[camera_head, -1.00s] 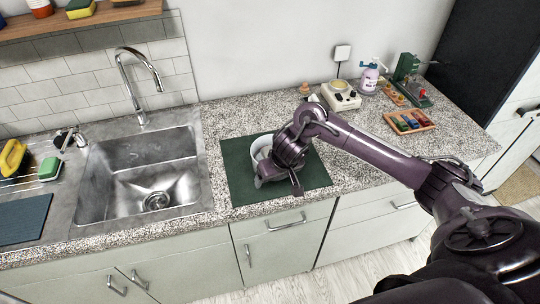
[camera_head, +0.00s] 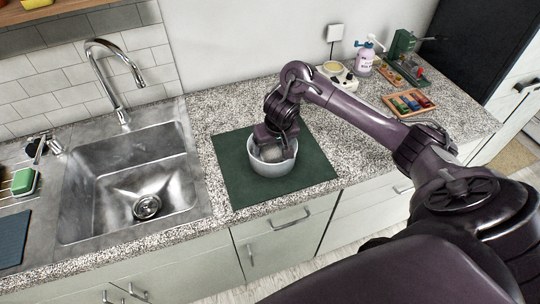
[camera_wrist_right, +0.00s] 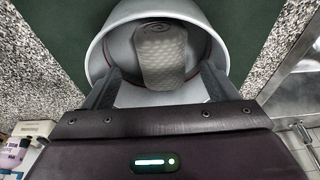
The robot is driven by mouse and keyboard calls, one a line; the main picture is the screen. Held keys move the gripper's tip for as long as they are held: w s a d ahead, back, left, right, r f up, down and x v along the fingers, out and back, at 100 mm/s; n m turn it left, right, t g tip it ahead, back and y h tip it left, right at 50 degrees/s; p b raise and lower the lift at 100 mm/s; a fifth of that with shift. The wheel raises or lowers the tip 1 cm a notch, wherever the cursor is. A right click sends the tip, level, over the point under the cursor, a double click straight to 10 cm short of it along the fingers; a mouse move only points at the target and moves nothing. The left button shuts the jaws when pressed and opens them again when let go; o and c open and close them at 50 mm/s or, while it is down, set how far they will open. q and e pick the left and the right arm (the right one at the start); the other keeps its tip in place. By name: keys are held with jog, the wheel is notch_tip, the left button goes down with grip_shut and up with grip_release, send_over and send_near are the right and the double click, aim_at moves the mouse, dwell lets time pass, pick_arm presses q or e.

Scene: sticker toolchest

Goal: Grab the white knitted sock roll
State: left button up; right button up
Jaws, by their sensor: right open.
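The white knitted sock roll (camera_wrist_right: 160,55) lies inside a white bowl (camera_wrist_right: 103,60), and its spiral end shows in the right wrist view. In the head view the bowl (camera_head: 272,167) stands on a dark green mat (camera_head: 235,172), and the roll (camera_head: 273,155) is mostly hidden by my gripper. My right gripper (camera_wrist_right: 160,88) is open, with its two fingers reaching into the bowl on either side of the near end of the roll. Whether the fingers touch it I cannot tell. My left gripper is not in view.
A steel sink (camera_head: 130,185) with a tap (camera_head: 108,75) lies left of the mat. A tray of coloured pieces (camera_head: 408,102), a spray bottle (camera_head: 366,57) and a green device (camera_head: 404,45) stand at the back right. The speckled counter (camera_head: 355,140) right of the mat is clear.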

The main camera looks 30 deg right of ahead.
aim_at(271, 149)
jog(key=x, duration=0.3)
jog(key=shift+a, duration=0.15)
jog(key=shift+w+f, duration=0.25)
jog(key=shift+f, duration=0.2)
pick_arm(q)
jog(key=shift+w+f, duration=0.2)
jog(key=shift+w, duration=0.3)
pick_arm(e)
jog(key=shift+r, duration=0.1)
jog(key=c, duration=1.1)
